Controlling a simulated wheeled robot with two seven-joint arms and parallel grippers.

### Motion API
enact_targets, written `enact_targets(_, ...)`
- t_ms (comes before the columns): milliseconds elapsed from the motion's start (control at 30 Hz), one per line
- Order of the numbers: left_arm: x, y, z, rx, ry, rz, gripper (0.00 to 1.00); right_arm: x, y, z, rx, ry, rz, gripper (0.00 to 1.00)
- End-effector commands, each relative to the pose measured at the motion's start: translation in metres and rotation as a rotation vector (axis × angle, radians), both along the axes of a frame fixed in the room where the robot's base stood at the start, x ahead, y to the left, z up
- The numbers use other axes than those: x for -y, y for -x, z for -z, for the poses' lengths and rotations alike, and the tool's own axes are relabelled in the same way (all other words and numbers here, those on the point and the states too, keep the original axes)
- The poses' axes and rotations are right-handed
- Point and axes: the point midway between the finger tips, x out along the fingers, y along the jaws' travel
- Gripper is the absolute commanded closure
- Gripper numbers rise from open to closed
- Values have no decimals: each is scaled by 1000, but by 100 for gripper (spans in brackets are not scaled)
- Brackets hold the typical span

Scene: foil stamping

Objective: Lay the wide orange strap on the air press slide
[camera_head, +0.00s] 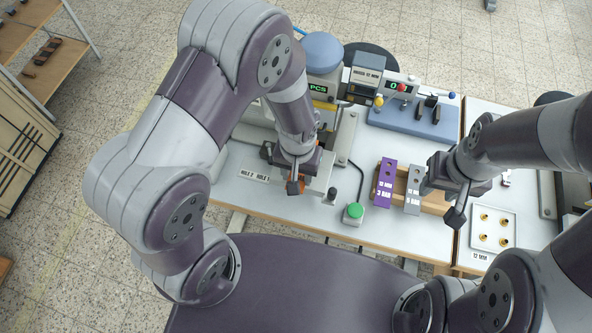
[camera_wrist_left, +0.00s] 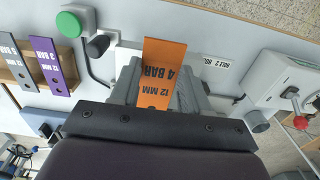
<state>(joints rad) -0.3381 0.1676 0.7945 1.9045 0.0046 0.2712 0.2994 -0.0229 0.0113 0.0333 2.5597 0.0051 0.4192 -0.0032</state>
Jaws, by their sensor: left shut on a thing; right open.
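The wide orange strap (camera_wrist_left: 165,60) is marked 12 MM, 4 BAR. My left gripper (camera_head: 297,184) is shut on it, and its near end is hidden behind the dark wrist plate. In the head view only a small bit of orange shows at the fingers. A pale grey block, which looks like the air press slide (camera_head: 321,176), is beside and under my left gripper. Whether the strap touches it I cannot tell. My right gripper (camera_head: 455,195) is open and empty, just right of the grey strap (camera_head: 413,190).
A purple strap (camera_head: 385,183) and the grey strap lie on a wooden rack (camera_head: 432,201). A green button box (camera_head: 353,213) stands near the table's front edge. A blue base (camera_head: 415,121) with a counter is behind, and a white tray (camera_head: 507,214) with brass parts is at right.

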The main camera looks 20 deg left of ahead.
Motion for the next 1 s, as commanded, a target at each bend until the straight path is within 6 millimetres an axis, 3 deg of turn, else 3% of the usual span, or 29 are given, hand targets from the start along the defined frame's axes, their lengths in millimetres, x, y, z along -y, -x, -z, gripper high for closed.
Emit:
enact_targets(500,-1,1,56,-1,0,0,83,0,0,40,0,0,0,57)
enact_targets(1000,0,0,60,0,0,0,83,0,0,42,0,0,0,57)
